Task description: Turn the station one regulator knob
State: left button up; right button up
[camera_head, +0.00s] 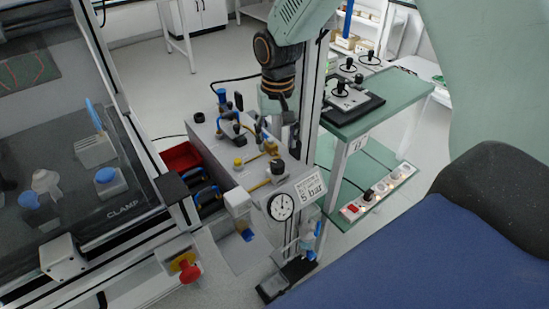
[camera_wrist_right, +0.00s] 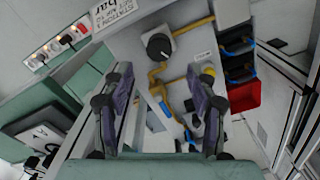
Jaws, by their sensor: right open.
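The station one regulator knob is the black round knob (camera_head: 278,167) at the front of the grey pneumatic panel (camera_head: 222,160), near the pressure gauge (camera_head: 281,206) and the "5 bar" sign (camera_head: 309,189). In the right wrist view the knob (camera_wrist_right: 159,46) shows beyond the fingertips, with yellow pipe beside it. My right gripper (camera_head: 279,128) hangs above the panel, behind the knob in the head view. In the wrist view its two fingers (camera_wrist_right: 158,82) are wide apart with nothing between them, and apart from the knob. My left gripper is not in view.
Green shelves (camera_head: 365,115) with black knobbed devices and a power strip (camera_head: 378,192) are at the right. A machine enclosure with a red button (camera_head: 188,270) stands left.

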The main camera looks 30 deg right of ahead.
aim_at(278, 163)
jog(key=f, duration=0.2)
jog(key=f+b, duration=0.1)
jog(key=f, duration=0.4)
jog(key=shift+s+f+b, duration=0.1)
jog(key=shift+s+b, duration=0.15)
jog(key=shift+b, duration=0.1)
jog(key=shift+s, duration=0.1)
jog(key=shift+c, duration=1.3)
jog(key=c, duration=0.9)
jog(key=n+p, duration=0.1)
jog(key=p, duration=0.1)
jog(key=n+p, duration=0.1)
jog(key=p, duration=0.1)
jog(key=shift+r+n, duration=0.25)
jog(key=shift+n, duration=0.15)
jog(key=shift+f+n+p, duration=0.15)
jog(key=shift+n+p, duration=0.65)
jog(key=shift+n, duration=0.3)
